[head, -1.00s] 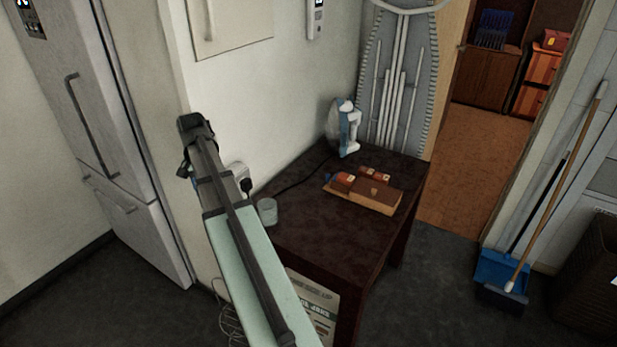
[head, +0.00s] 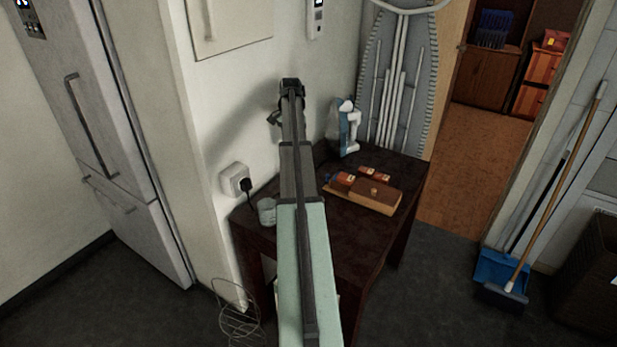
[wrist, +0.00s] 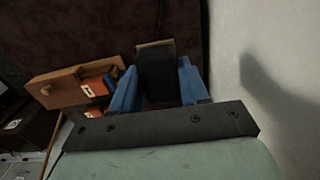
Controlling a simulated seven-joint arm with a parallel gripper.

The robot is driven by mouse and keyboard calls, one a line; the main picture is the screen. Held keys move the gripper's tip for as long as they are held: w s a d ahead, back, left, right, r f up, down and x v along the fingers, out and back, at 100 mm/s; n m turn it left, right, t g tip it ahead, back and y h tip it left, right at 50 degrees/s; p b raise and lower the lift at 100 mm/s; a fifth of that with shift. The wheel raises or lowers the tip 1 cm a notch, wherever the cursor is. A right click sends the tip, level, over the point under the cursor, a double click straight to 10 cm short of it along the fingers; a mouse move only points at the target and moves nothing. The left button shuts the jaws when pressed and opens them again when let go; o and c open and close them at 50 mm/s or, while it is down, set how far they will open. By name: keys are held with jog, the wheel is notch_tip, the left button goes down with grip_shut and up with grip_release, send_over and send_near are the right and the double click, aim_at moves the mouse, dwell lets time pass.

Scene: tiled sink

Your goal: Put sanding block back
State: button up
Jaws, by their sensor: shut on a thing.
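My gripper (wrist: 157,82) shows its two blue fingers in the wrist view, shut on a dark block with a tan far edge, the sanding block (wrist: 156,62). It is held over the dark brown table (wrist: 90,28). The wooden board with a knobbed wooden block (wrist: 58,88) and orange-red items (wrist: 97,87) lies left of the fingers there. In the head view the same wooden block (head: 376,197) and orange-red items (head: 346,179) are on the table's right half.
A steam iron (head: 348,128) stands at the table's back, before an ironing board (head: 400,75). A small cup (head: 267,211) and a wall socket (head: 235,180) are left of my arm. The white wall (wrist: 280,85) is close on the gripper's right. The table's front right is clear.

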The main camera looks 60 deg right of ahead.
jog(key=s+d+f, duration=0.2)
jog(key=d+f, duration=0.6)
jog(key=d, duration=0.1)
jog(key=shift+w+a+f, duration=0.1)
jog(key=shift+f, duration=2.25)
jog(key=shift+w+a+f, duration=0.1)
jog(key=shift+f, duration=2.25)
jog(key=shift+f, duration=0.15)
jog(key=o, duration=1)
notch_tip(320, 180, up, 12)
jog(key=shift+d+r, duration=0.1)
jog(key=shift+r, duration=0.1)
